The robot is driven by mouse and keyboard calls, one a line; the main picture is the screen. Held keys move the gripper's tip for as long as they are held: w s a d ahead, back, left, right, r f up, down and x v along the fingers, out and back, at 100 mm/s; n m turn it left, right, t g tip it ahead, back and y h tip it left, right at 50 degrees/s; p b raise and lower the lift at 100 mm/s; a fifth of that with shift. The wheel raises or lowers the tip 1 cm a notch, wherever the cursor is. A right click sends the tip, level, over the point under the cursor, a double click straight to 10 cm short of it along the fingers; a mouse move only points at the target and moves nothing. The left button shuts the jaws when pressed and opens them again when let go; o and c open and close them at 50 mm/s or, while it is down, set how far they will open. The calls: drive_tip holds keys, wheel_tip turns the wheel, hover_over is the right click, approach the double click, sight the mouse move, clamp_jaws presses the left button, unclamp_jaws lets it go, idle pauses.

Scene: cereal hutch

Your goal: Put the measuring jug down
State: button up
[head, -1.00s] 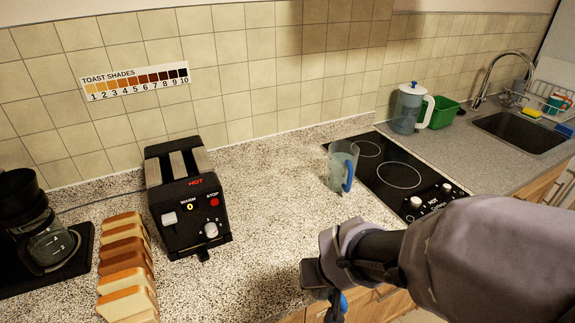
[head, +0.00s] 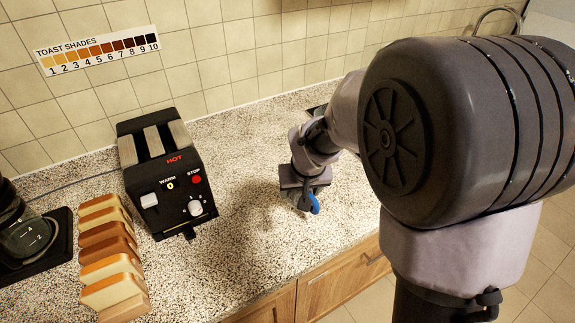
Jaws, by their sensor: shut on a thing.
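My gripper (head: 303,196) is low over the speckled counter, to the right of the toaster and near the counter's front edge. It is shut on the measuring jug, as far as I can tell. A blue part, seemingly the jug's handle (head: 314,204), shows at the fingers. The jug's body is mostly hidden by my gripper and wrist. I cannot tell whether its base touches the counter.
A black toaster (head: 165,180) stands left of my gripper, with a row of bread slices (head: 107,250) further left. A coffee maker (head: 28,238) is at the left edge. Counter (head: 245,165) between toaster and gripper is clear. My arm hides most of the hob.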

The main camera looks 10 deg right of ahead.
sight(299, 195)
drive_tip(key=shift+w+d+f, duration=0.1)
drive_tip(key=shift+w, duration=0.7)
drive_tip(key=shift+f+b, duration=1)
drive_tip(key=shift+f, duration=0.7)
drive_tip(key=shift+f, duration=0.2)
drive_tip(key=o, duration=1.7)
drive_tip(key=shift+s, duration=0.1)
